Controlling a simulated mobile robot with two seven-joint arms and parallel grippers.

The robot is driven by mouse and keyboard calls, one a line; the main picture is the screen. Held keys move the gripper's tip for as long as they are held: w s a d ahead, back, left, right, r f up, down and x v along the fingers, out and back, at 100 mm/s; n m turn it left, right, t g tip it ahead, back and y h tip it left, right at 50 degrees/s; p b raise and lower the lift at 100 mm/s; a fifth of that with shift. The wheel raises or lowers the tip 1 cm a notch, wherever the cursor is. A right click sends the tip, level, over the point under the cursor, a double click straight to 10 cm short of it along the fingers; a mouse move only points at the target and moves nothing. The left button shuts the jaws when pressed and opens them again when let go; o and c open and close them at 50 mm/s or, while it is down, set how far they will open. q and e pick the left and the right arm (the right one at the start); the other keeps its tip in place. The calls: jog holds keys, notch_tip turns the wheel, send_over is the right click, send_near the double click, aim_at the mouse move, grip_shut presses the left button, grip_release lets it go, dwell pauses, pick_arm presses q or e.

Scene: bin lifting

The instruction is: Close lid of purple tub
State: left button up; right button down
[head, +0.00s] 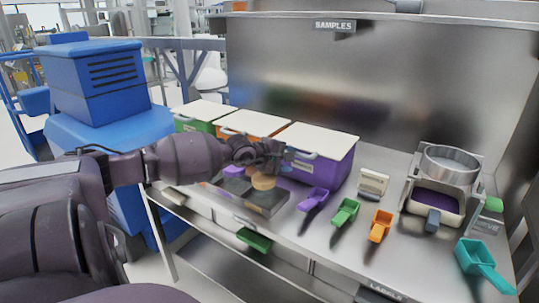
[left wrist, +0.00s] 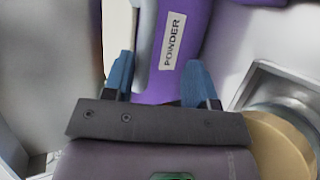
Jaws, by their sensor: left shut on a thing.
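The purple tub (head: 333,172) stands at the right end of a row of three tubs on the steel bench. Its white lid (head: 318,139) lies flat across its top in the head view, with no clear gap visible. My left gripper (head: 277,153) is at the tub's front, at the pale grey lid handle (head: 303,156), and is shut on it; the exact contact is hard to see. In the left wrist view the blue fingers (left wrist: 161,80) straddle the handle (left wrist: 145,42) and the purple front with its POWDER label (left wrist: 172,64). My right gripper is not in view.
The orange tub (head: 238,134) and green tub (head: 187,126) stand to the left. A scale (head: 268,200) with a tan round item sits just below my gripper. Purple (head: 314,199), green (head: 346,211) and orange (head: 380,225) scoops and a sieve (head: 449,165) lie to the right.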

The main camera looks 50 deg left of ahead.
pick_arm(q)
jog(key=p+v, duration=0.2)
jog(key=v, duration=0.6)
jog(key=shift+s+r, duration=0.2)
jog(key=shift+s, duration=0.15)
jog(key=shift+s+r+p, duration=0.15)
jog(key=shift+s+p, duration=0.2)
jog(key=shift+s, duration=0.05)
